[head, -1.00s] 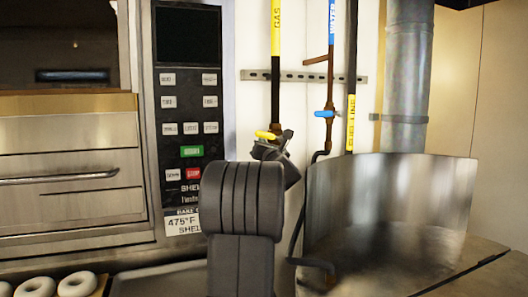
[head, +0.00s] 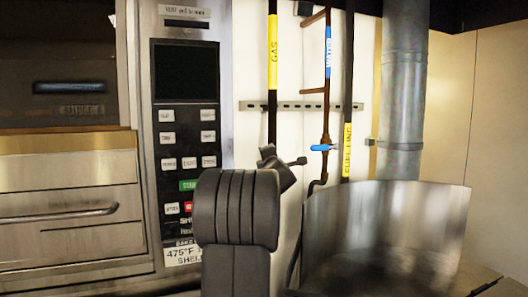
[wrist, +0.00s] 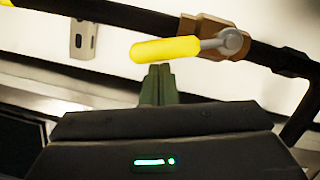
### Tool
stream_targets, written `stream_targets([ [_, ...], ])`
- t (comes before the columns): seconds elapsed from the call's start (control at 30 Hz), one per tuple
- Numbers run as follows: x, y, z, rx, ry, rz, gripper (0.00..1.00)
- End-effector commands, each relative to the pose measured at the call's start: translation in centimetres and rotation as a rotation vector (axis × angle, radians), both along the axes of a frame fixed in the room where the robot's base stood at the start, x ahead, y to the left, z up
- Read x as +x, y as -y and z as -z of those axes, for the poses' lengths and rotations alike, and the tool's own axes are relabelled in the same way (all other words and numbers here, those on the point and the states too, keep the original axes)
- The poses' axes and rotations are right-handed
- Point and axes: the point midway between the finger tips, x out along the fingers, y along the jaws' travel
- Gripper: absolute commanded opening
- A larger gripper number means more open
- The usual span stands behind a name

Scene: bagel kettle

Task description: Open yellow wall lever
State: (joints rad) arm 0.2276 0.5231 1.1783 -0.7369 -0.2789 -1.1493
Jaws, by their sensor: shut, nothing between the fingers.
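The yellow wall lever (wrist: 166,49) shows in the wrist view as a rounded yellow handle. A grey pivot joins it to a brass fitting (wrist: 280,58) on a dark pipe. In the head view my arm hides the lever, and my gripper (head: 291,163) is in front of the pipe with the yellow GAS label (head: 273,52).
A blue lever (head: 323,147) sits on the copper water pipe to the right. A pipe with a yellow label (head: 347,150) runs beside it. A large metal kettle (head: 385,220) stands at lower right. The oven control panel (head: 186,130) is at left.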

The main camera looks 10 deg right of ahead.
Motion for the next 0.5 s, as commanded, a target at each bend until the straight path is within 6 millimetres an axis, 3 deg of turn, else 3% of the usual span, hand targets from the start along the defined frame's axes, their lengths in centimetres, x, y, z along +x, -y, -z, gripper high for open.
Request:
stream_targets([
  [0.13,0.2,0.8,-1.0,0.107,-0.024,0.002,0.00],
  [0.5,0.4,2.1,-1.4,0.098,-0.020,0.000,0.00],
])
